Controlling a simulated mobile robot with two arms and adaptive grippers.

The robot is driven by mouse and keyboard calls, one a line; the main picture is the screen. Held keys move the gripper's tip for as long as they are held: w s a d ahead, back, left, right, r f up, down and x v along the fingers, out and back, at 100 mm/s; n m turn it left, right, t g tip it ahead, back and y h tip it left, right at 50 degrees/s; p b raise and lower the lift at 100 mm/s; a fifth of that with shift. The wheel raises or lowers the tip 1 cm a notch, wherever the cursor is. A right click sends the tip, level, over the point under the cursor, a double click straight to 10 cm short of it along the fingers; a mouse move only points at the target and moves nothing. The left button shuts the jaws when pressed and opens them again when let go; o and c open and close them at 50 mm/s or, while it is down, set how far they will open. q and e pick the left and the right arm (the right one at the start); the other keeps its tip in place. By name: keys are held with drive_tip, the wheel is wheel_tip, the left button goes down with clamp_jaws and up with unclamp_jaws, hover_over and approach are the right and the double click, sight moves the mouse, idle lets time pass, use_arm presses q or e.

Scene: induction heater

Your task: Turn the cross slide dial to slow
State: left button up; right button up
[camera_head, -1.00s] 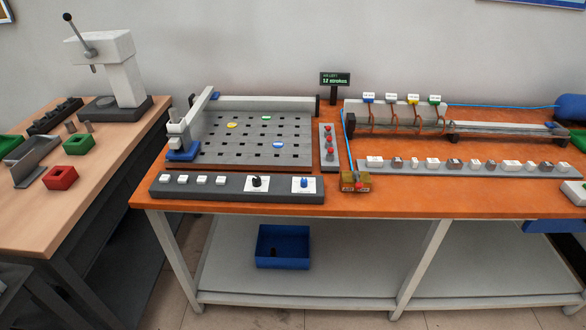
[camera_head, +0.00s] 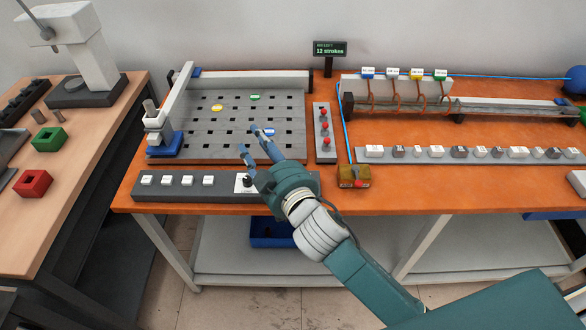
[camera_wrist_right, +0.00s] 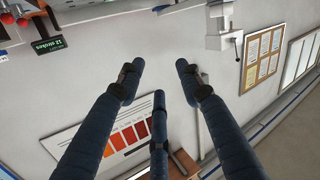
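The grey control panel (camera_head: 160,195) lies along the front edge of the orange bench. A dial with a black knob on a white label (camera_head: 246,183) shows near its right part; the label text is too small to read. The second dial, with a blue knob, is hidden behind my right gripper and wrist. My right gripper (camera_head: 255,141) is above the panel and the perforated plate, fingers spread, pointing away to the back. In the right wrist view its three blue fingers (camera_wrist_right: 159,90) are apart with nothing between them. My left gripper is not in view.
The slotted grey plate (camera_head: 200,128) carries coloured discs, with a white arm on its left. A strip with red buttons (camera_head: 323,132) and a small brass-coloured box (camera_head: 353,176) stand right of it. A display (camera_head: 330,48) reads 12 strokes.

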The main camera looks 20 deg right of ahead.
drive_tip(key=a+r+n+y, duration=0.9)
drive_tip(key=a+r+y, duration=0.1)
drive_tip(key=a+r, duration=0.3)
drive_tip(key=s+a+f+n+g+y, duration=0.3)
drive_tip(key=s+a+n+g+y, duration=0.2)
drive_tip(key=s+a+n+g, duration=0.75)
drive_tip(key=w+d+f+n+g+h, duration=0.2)
drive_tip(key=w+d+f+n+h, duration=0.1)
drive_tip(key=d+f+h, duration=0.3)
drive_tip(key=w+d+f+n+g+h, duration=0.3)
drive_tip(key=w+d+f+h, duration=0.15)
drive_tip(key=d+f, duration=0.35)
drive_tip(key=w+d+m+h, duration=0.1)
drive_tip(key=w+d+h, duration=0.25)
drive_tip(key=d, duration=0.75)
drive_tip(key=w+d+m+h, duration=0.2)
drive_tip(key=d+h, duration=0.3)
drive_tip(key=d, duration=0.6)
use_arm(q)
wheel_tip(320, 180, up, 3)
drive_tip(key=p, duration=0.3)
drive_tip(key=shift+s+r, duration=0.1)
use_arm(e)
drive_tip(key=shift+n+t, duration=0.25)
drive_tip(key=shift+t, duration=0.2)
drive_tip(key=f, duration=1)
drive_tip(key=shift+s+a, duration=0.15)
drive_tip(key=shift+s, duration=0.05)
